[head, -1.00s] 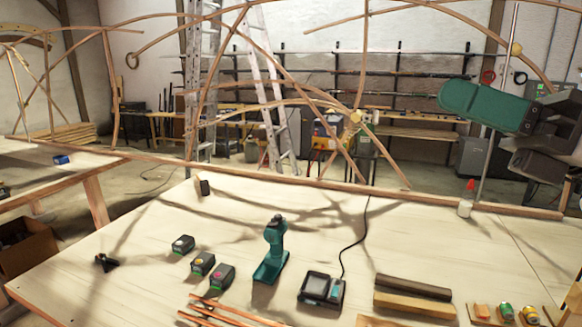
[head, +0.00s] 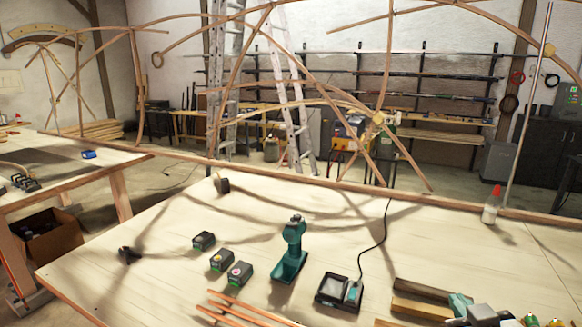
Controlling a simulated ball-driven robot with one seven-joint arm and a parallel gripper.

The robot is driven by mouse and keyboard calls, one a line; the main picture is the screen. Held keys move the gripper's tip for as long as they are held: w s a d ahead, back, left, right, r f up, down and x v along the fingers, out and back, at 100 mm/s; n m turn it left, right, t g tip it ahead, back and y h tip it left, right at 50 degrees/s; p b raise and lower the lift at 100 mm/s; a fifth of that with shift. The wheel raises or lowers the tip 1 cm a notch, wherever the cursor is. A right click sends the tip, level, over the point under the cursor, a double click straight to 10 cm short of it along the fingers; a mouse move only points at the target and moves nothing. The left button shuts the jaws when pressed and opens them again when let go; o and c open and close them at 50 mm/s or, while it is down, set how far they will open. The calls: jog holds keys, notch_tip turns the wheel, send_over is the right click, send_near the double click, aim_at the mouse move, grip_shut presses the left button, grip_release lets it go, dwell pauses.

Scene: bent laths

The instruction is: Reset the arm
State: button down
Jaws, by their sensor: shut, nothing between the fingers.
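The pale workbench (head: 150,240) carries a teal drill-like tool (head: 292,250), several battery packs (head: 239,272), a charger (head: 338,291), copper-coloured laths (head: 245,312) and a red-tipped bottle (head: 492,204). Bent laths (head: 300,62) rise behind. The bench's middle right is mostly clear.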

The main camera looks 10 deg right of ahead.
jog(key=s+a+f+g+y, duration=0.2)
jog(key=s+a+f+g, duration=0.25)
jog(key=s+f, duration=0.55)
jog(key=s+a+f+g+y, duration=0.2)
jog(key=s+a+f+g, duration=0.25)
jog(key=s+f, duration=0.55)
jog(key=s+d+f+g+b, duration=0.1)
jog(key=s+f+b, duration=0.3)
jog(key=f, duration=0.4)
jog(key=s+d+f+g+b, duration=0.1)
jog(key=s+f+g+b, duration=0.2)
jog(key=f+b, duration=0.3)
notch_tip(320, 180, down, 4)
jog(key=shift+s+d+r, duration=0.15)
jog(key=shift+s+r, duration=0.1)
jog(key=shift+s, duration=0.1)
